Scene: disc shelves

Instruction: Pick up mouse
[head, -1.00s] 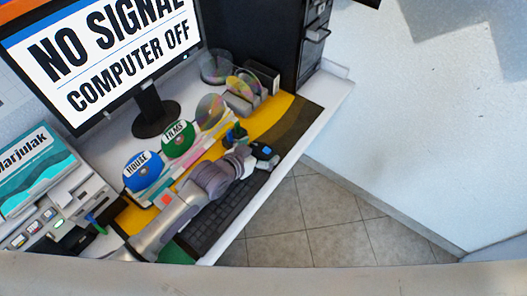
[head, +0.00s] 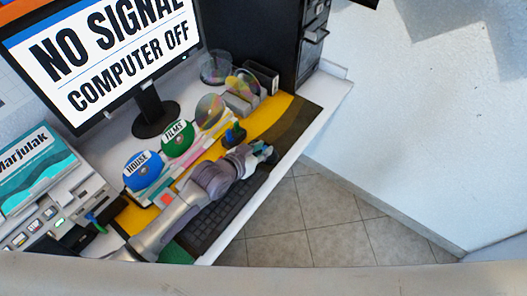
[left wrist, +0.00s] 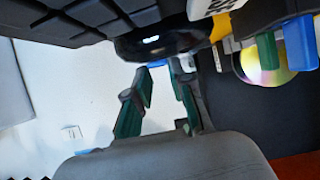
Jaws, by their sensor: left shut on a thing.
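The mouse is dark and rounded, and shows in the left wrist view (left wrist: 158,42) at the fingertips, under the keyboard's edge in that picture. In the head view it is mostly hidden by my left gripper (head: 264,151), with a dark part (head: 270,163) showing beside the fingers. My left gripper is shut on the mouse at the right end of the desk, and its green-padded fingers also show in the left wrist view (left wrist: 165,68). I cannot tell whether the mouse is clear of the desk. My right gripper is not in view.
The keyboard (head: 213,221) lies beneath my left arm. A blue disc (head: 143,170), a green disc (head: 177,138) and clear discs (head: 211,111) stand behind it. The monitor (head: 110,50) is at the back left. Open tiled floor (head: 300,216) lies right of the desk edge.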

